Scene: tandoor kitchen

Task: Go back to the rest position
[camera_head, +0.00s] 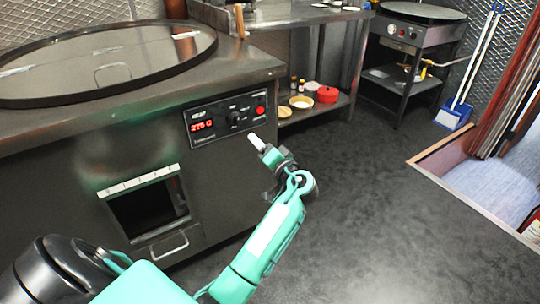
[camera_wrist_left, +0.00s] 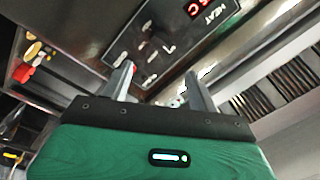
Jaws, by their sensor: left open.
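My left arm, teal and black, reaches up from the bottom of the head view. Its left gripper (camera_head: 262,165) is in front of the tandoor's right side, just below and right of the black control panel (camera_head: 227,117). In the left wrist view the gripper (camera_wrist_left: 158,82) has its two grey fingers apart, with nothing between them. The panel (camera_wrist_left: 143,40) with its red digits lies beyond the fingertips. Whether a finger touches the panel cannot be told. My right gripper is not in view.
The steel tandoor (camera_head: 240,66) with a round lid (camera_head: 100,62) fills the left. A shelf holds a red pot (camera_head: 327,94) and bowls. A griddle stand (camera_head: 415,35) and a blue dustpan (camera_head: 453,115) stand farther back. The dark floor (camera_head: 370,200) to the right is clear.

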